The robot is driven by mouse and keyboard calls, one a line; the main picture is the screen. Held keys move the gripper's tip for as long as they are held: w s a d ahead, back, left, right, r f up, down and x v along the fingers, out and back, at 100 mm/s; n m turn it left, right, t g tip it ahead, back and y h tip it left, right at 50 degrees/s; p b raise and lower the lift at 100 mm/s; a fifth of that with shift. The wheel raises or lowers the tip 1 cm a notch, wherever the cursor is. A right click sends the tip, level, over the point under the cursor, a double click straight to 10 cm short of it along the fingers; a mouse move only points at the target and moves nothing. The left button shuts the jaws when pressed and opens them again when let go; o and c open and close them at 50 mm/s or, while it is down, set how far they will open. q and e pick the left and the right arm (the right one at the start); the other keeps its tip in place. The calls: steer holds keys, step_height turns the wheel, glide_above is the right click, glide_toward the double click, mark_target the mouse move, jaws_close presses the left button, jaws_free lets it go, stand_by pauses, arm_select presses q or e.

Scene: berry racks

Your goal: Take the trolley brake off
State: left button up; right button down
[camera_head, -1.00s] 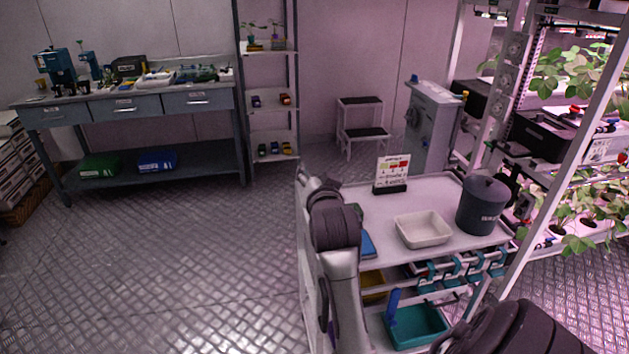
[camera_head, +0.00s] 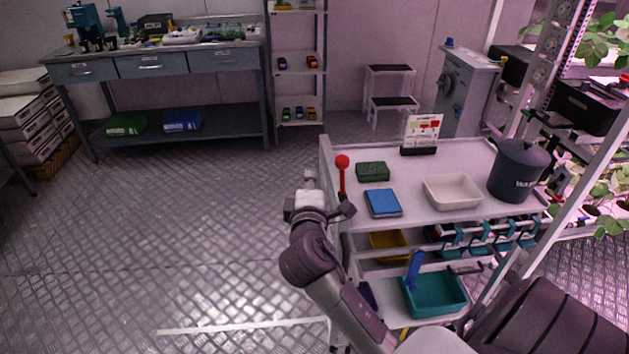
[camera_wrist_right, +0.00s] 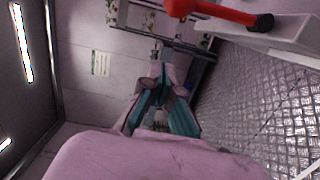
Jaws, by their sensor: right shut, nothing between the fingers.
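The trolley (camera_head: 462,205) stands right of centre in the head view. Its brake lever (camera_head: 342,178) is red with a round knob and stands roughly upright at the trolley's left end. My right gripper (camera_head: 322,207) is just below and left of the lever, shut and empty. In the right wrist view, the gripper's fingers (camera_wrist_right: 158,95) point into the room. The red lever (camera_wrist_right: 225,11) crosses the top of that view, apart from the fingers. The lever's lower end is partly hidden by my gripper in the head view. My left gripper is not in view.
On the trolley top are a green sponge (camera_head: 372,172), a blue book-like block (camera_head: 383,203), a white tray (camera_head: 426,194), a dark bin (camera_head: 516,172) and a sign (camera_head: 421,130). A teal crate (camera_head: 435,310) is below. Floor to the left is clear.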

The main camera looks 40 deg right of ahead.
mark_target(342, 179)
steer(key=w+d+p, duration=0.1)
steer(key=d, duration=0.5)
steer(key=shift+w+p, duration=0.35)
steer(key=shift+p, duration=0.05)
steer(key=shift+d+f, duration=0.1)
steer(key=shift+f, duration=0.05)
